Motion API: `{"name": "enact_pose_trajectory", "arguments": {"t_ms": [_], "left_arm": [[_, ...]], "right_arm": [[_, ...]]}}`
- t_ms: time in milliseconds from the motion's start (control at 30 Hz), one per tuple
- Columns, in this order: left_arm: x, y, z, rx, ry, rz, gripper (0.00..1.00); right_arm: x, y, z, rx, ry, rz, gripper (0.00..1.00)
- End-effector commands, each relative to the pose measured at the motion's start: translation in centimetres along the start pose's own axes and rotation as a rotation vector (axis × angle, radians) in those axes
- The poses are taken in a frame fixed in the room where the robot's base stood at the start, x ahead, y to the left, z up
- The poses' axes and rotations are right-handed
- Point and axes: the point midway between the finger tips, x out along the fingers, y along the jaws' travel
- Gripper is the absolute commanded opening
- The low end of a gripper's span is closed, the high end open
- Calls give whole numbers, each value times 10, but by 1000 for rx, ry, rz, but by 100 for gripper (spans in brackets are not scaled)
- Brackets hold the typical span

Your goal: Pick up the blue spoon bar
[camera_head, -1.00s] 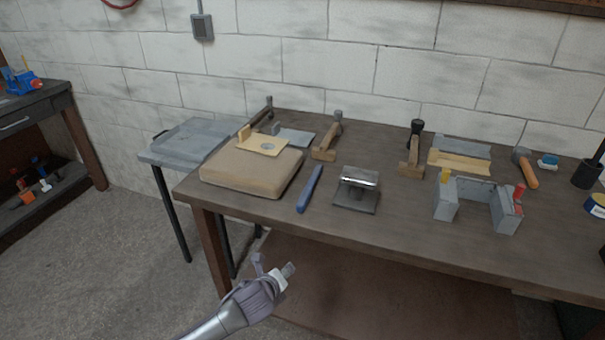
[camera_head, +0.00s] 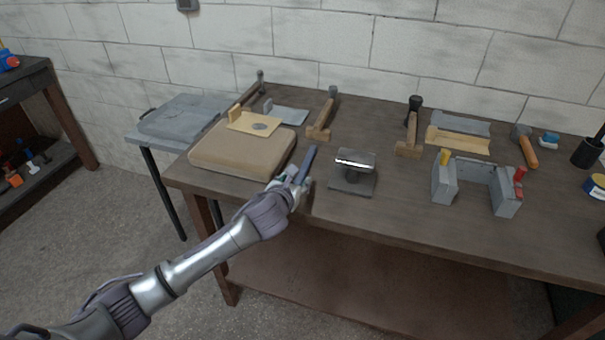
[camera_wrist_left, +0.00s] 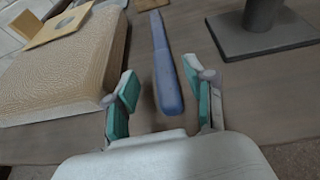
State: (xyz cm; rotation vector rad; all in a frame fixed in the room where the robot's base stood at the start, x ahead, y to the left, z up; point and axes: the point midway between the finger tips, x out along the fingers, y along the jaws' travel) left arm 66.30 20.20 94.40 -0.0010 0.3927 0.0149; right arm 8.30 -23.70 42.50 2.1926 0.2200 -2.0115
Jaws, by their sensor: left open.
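The blue spoon bar (camera_head: 308,158) lies on the workbench between the tan pad and a small metal stand. In the head view my left gripper (camera_head: 292,178) is at its near end and hides that end. In the left wrist view the blue bar (camera_wrist_left: 164,68) runs away from me, its near end between the two green-padded fingers. My left gripper (camera_wrist_left: 164,103) is open, with a gap on both sides of the bar. I cannot tell how high the fingers are above the bench. My right gripper does not show.
The tan pad (camera_head: 240,152) lies close left of the bar and the metal stand (camera_head: 353,174) stands close right. A grey U-shaped block (camera_head: 477,183) is farther right. Wooden tools and metal sheets lie along the back. The bench's front edge is below my gripper.

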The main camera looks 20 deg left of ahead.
Motion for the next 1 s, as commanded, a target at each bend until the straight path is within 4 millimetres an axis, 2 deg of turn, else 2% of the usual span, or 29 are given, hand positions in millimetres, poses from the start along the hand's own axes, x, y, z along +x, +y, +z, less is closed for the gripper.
{"name": "enact_pose_trajectory", "arguments": {"t_ms": [167, 400, 733, 1000], "left_arm": [[15, -2, 1, -5, 2, 0, 54], [47, -4, 0, -3, 0, 1, 54], [53, -4, -1, -1, 0, -1, 54], [53, -4, -1, -2, 1, 0, 9]], "right_arm": [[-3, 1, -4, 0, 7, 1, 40], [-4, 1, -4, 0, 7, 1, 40], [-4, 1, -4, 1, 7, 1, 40], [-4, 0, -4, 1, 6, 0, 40]]}}
